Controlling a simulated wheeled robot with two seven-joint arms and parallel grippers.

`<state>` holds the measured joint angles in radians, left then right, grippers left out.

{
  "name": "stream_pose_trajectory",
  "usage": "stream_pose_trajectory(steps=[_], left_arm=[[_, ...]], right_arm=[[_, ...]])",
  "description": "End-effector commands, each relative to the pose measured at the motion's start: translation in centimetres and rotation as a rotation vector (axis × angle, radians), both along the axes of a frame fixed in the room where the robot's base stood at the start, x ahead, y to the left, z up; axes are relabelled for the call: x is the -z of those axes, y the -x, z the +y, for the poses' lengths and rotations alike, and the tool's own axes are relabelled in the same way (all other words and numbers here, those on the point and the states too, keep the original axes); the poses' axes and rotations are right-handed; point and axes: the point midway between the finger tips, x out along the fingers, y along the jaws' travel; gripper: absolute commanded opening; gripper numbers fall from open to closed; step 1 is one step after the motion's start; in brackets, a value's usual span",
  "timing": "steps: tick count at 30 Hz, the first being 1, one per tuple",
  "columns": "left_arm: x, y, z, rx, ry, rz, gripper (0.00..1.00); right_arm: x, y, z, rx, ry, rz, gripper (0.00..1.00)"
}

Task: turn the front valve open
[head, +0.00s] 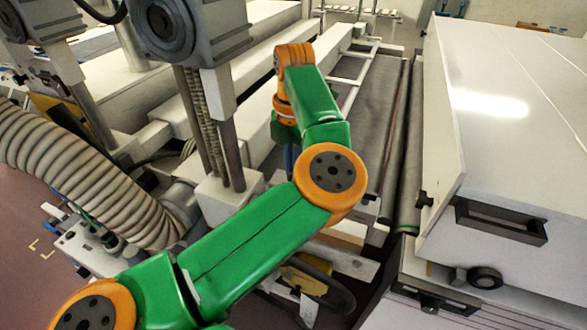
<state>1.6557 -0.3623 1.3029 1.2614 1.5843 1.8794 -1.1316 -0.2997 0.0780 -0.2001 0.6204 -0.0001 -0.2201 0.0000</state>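No part can be made out with certainty as the front valve. A dark curved, wheel-like or hose-like part (340,294) shows low in the middle, partly hidden behind my green and orange arm. A black round knob (485,277) sits on the front of the white cabinet at the right. My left arm comes in from the lower left, bends at an orange joint in the middle and reaches up, then its far end turns down behind the forearm. Its gripper fingers are not visible. My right arm and gripper are not in view.
A large white cabinet or hood (510,130) with a black recessed handle (500,221) fills the right. A grey conveyor belt (375,110) runs away in the middle. A thick ribbed hose (85,175) and grey machine columns (228,125) crowd the left. Bare reddish floor shows lower left.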

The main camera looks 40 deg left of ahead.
Motion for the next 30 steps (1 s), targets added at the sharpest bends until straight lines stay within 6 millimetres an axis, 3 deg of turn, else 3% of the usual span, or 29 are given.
stream_pose_trajectory(steps=[15,30], left_arm=[[-0.22,-0.06,-0.04,-0.371,-0.003,-0.007,0.0],[-0.29,-0.1,-0.07,-0.476,-0.003,-0.008,0.0]], right_arm=[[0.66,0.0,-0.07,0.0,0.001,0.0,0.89],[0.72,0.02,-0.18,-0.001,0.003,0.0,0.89]])
